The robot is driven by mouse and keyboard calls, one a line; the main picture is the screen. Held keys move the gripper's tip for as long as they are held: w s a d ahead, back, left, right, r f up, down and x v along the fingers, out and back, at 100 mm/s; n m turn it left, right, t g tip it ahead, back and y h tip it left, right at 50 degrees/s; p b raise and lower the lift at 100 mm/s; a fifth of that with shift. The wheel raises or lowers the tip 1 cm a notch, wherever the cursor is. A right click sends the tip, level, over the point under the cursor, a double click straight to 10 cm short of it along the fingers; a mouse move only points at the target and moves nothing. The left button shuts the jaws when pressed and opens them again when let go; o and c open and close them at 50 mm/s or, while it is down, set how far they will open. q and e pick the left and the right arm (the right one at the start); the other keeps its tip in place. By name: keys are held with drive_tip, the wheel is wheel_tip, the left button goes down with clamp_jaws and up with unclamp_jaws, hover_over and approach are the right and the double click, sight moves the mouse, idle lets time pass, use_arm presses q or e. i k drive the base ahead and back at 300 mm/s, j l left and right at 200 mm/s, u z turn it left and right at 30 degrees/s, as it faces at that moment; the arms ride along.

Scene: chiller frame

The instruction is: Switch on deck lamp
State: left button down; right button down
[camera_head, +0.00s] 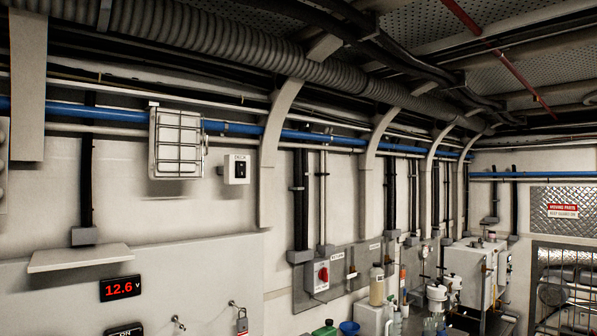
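A rectangular caged lamp (178,143) is mounted high on the left part of the wall, in front of the blue pipe. Its face is pale grey behind a wire guard, and I see no clear glow from it. Just right of it and slightly lower is a small white switch box (237,168) with a black switch on its face. A small label on the box seems to read "DECK", but it is too small to be sure. The switch's position cannot be told. Neither of my grippers is in view.
A small shelf (80,258) juts out below left, above a red "12.6" display (120,288). A red rotary switch box (322,274) is lower on the wall. Bottles, including a tan one (377,285), stand at lower right. Curved ribs (272,150) project from the wall.

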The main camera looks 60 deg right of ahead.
sight(241, 166)
drive_tip(key=z, duration=1.55)
